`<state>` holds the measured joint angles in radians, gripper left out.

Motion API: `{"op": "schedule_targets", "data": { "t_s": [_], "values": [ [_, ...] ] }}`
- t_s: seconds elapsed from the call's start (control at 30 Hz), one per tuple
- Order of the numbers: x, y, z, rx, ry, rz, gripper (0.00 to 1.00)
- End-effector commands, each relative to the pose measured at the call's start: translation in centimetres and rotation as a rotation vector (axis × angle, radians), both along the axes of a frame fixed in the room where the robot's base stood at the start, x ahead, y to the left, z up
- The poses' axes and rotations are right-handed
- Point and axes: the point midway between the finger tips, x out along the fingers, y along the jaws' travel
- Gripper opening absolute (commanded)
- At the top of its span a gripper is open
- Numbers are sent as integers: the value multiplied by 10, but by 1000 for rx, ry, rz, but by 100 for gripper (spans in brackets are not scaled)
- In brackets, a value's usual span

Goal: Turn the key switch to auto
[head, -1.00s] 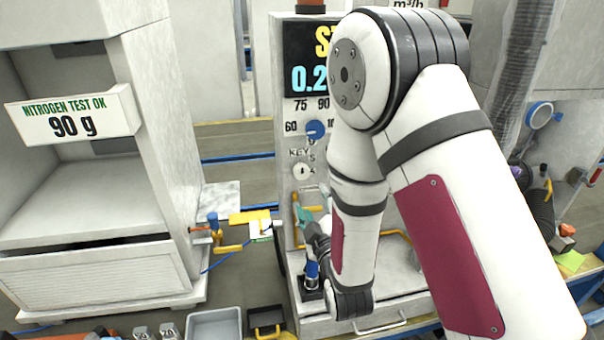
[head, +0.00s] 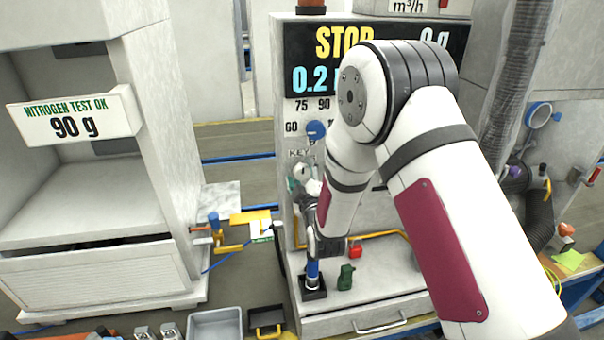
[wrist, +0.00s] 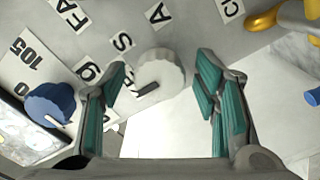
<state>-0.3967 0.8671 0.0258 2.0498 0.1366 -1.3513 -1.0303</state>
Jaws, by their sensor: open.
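The key switch is a pale round knob (wrist: 161,74) on the grey panel, with a dark bar on its lower left part in the wrist view. It also shows in the head view (head: 301,171) below the KEY label, partly hidden by my gripper. My gripper (wrist: 161,88) is open, its teal-padded fingers on either side of the knob in the wrist view. Contact with the knob cannot be told. In the head view my gripper (head: 302,186) is at the panel, just under the switch.
A blue dial (head: 316,129) sits above the key switch and left of my fingers in the wrist view (wrist: 50,103). A blue-handled joystick (head: 312,275), a green object (head: 346,277) and a red padlock-like item (head: 356,251) stand on the ledge below. Yellow pipe runs nearby.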

Motion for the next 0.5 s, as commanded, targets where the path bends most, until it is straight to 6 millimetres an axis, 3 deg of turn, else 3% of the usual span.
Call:
{"op": "schedule_targets", "data": {
  "t_s": [0.37, 0.5],
  "values": [
    [6, 2, 0, -1, 1, 1, 56],
    [6, 2, 0, -1, 1, 1, 27]
  ]
}}
